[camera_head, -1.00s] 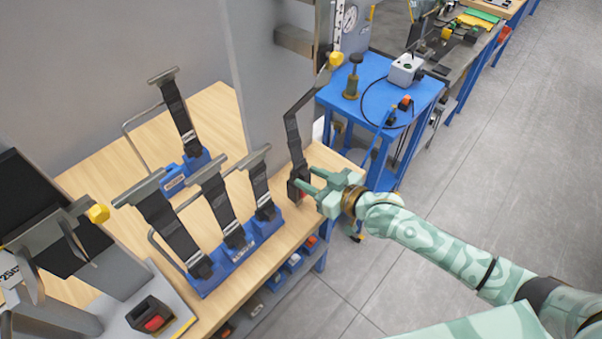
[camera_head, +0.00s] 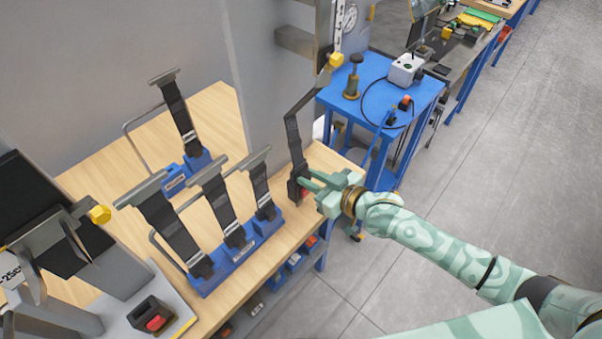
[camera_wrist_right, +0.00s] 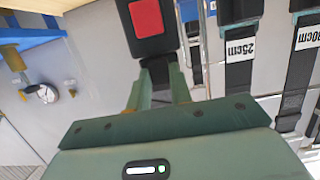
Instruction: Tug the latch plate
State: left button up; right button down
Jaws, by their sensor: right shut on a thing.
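A black buckle with a red button (camera_wrist_right: 147,18) hangs at the lower end of a black strap (camera_head: 293,130) by the table's right edge. The buckle also shows in the head view (camera_head: 296,187), partly behind my fingers. My right gripper (camera_head: 308,186) reaches it from the right. In the right wrist view my fingers (camera_wrist_right: 156,82) are shut on the dark narrow end of the buckle. I cannot make out a separate latch plate there. My left gripper is not in view.
A blue rack (camera_head: 235,262) with several strapped plates stands on the wooden table, left of the buckle. A second buckle with a red button (camera_head: 154,322) sits at lower left. A grey panel rises behind. A blue bench (camera_head: 350,100) stands beyond. Open floor lies right.

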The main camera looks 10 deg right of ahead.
jog(key=shift+w+r, duration=0.1)
jog(key=shift+r, duration=0.1)
jog(key=c, duration=1.2)
grip_release()
